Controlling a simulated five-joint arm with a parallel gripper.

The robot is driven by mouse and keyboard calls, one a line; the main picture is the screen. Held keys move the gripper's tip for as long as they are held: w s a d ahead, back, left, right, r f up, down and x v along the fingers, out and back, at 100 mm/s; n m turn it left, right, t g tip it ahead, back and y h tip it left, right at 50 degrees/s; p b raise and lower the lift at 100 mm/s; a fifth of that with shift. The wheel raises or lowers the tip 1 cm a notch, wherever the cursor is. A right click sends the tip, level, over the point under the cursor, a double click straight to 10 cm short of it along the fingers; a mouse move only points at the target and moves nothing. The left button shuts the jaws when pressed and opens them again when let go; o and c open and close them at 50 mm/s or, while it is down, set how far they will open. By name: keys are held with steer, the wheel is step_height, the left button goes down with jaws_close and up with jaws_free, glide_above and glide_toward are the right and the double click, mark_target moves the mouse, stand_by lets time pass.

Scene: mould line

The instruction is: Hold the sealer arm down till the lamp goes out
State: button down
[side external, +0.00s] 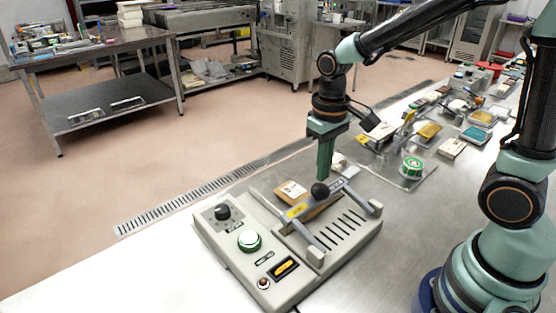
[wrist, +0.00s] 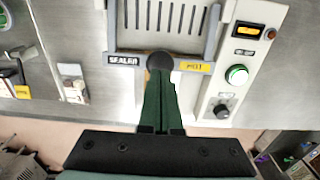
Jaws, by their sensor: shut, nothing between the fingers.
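The sealer (side external: 225,245) is a pale grey machine on the steel bench. Its sealer arm (side external: 325,240) is a grey frame with a labelled crossbar and a black ball knob (side external: 320,190). My gripper (side external: 325,178) is shut and empty, pointing down at the knob, its tips at or just above it; contact is unclear. In the wrist view my gripper (wrist: 161,80) overlaps the knob (wrist: 159,63). The arm looks low over the bed; whether it is fully down is unclear. A small reddish lamp (side external: 263,282) sits at the panel's front corner; whether it is lit is unclear.
A tan packet (side external: 291,191) lies by the crossbar. Trays and containers crowd the bench behind; a green-labelled tin (side external: 412,167) stands there. The front bench is clear.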

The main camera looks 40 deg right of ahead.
steer(key=shift+r, duration=2.7)
steer(key=s+d+r+t, duration=0.3)
steer(key=s+r+t, duration=0.2)
steer(key=shift+s+t, duration=0.2)
steer(key=shift+t, duration=0.1)
